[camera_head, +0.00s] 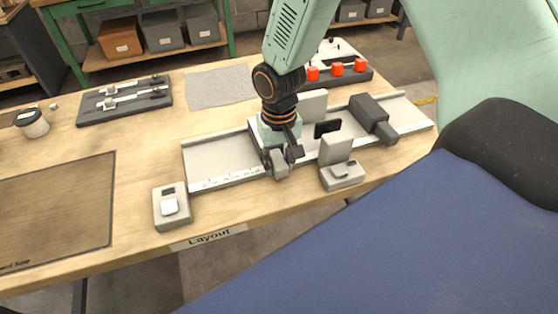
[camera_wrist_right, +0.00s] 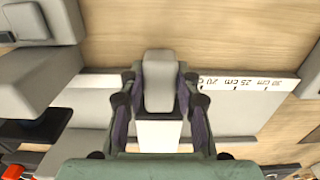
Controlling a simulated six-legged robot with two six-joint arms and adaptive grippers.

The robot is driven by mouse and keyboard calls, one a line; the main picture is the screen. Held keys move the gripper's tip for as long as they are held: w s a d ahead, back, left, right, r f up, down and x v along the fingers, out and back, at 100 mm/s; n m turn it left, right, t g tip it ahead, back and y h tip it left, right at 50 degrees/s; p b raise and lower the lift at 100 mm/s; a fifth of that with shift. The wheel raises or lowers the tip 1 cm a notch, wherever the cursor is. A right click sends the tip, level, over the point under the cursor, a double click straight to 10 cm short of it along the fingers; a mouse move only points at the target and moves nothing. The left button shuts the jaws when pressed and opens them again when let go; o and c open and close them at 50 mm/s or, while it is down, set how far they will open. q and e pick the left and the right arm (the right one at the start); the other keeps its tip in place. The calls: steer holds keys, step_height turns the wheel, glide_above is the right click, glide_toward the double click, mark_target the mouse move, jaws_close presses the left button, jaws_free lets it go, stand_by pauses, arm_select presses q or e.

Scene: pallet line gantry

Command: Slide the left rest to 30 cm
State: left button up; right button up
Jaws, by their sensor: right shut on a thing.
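The grey rail (camera_head: 222,166) with a printed scale along its front edge lies on the wooden bench. The left rest, a pale block (camera_head: 257,140) with a grey front knob (camera_head: 277,164), sits across the rail. My right gripper (camera_head: 283,157) comes down over it, shut on the grey knob (camera_wrist_right: 158,82), with fingers on both sides in the wrist view. The scale (camera_wrist_right: 240,84) reads 20, 25 and 30 cm to the right of the gripper there; the 20 cm label is closest to the fingers. My left gripper is not in view.
A grey pedestal block (camera_head: 342,175) and a dark clamp (camera_head: 370,114) are right of the gripper. A small box with a white button (camera_head: 171,207) stands at the rail's left front. The rail left of the gripper is clear. A dark tool tray (camera_head: 124,102) lies behind.

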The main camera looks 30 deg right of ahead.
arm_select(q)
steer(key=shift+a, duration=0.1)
arm_select(e)
steer(key=shift+a, duration=0.1)
jaws_close()
